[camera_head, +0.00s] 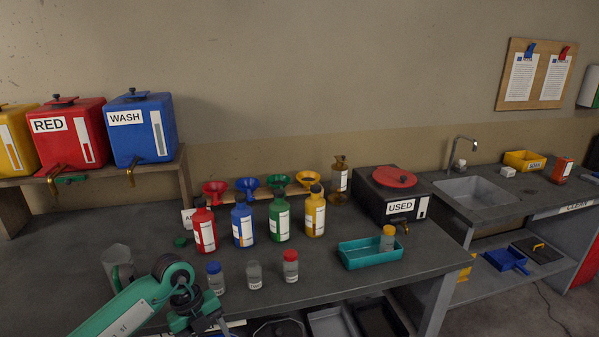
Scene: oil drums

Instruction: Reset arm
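My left arm comes in at the lower left, over the front edge of the workbench. Its green link and a bent joint with dark parts show, and it runs out of the bottom of the picture. I see no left fingertips. My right arm and gripper are out of the picture. Near the arm stand a clear jug (117,266) with a green handle, partly behind the link, and small jars with a blue lid (216,279), a grey lid (253,275) and a red lid (290,267).
Red (204,233), blue (242,225), green (279,221) and yellow (315,214) bottles stand behind the jars. A teal tray (370,257) holds a yellow-lidded jar. The USED box (372,203) is at right. Tanks stand on the left shelf. The bench's left part is mostly clear.

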